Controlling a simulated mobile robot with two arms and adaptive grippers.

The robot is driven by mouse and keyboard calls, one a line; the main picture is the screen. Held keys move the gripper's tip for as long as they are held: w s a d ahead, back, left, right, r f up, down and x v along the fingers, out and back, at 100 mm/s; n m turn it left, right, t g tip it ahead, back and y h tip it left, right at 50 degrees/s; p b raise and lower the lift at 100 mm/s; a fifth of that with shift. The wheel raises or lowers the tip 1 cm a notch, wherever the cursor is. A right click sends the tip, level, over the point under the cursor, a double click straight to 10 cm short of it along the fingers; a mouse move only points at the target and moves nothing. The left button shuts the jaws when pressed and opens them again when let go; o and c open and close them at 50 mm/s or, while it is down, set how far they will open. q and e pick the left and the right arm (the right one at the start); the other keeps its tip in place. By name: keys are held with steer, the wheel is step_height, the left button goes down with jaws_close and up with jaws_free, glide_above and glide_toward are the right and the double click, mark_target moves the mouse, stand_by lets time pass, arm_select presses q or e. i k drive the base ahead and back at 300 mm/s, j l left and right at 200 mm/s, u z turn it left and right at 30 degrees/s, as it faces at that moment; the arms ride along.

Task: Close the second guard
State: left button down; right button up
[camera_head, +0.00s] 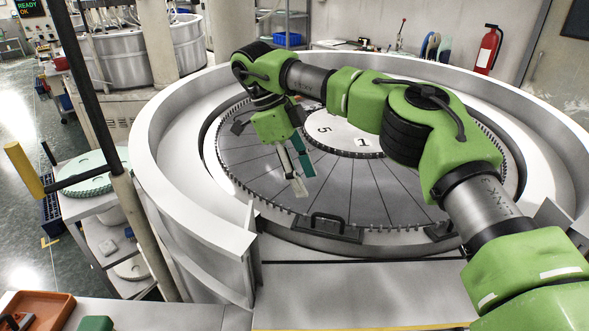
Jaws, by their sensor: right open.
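A round lapping machine with a dark segmented plate (350,190) fills the middle of the view. A tall white curved guard (190,220) wraps its left side and ends in an upright edge near the front. The white rim continues around the back and down the right side (540,130). The front, between the left guard's end and the right side, stands open. I cannot tell which part is the second guard. My right gripper (303,180) hangs above the plate, fingers apart and empty, touching no guard. My left gripper is not in view.
A dark handle (328,222) sits at the plate's front edge. A post with a yellow-gripped lever (24,170) and a shelf cart (100,205) stand left. An orange tray (38,310) lies at the lower left. A fire extinguisher (487,50) hangs at the back right.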

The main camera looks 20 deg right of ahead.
mark_target(425, 293)
steer(key=k, duration=1.5)
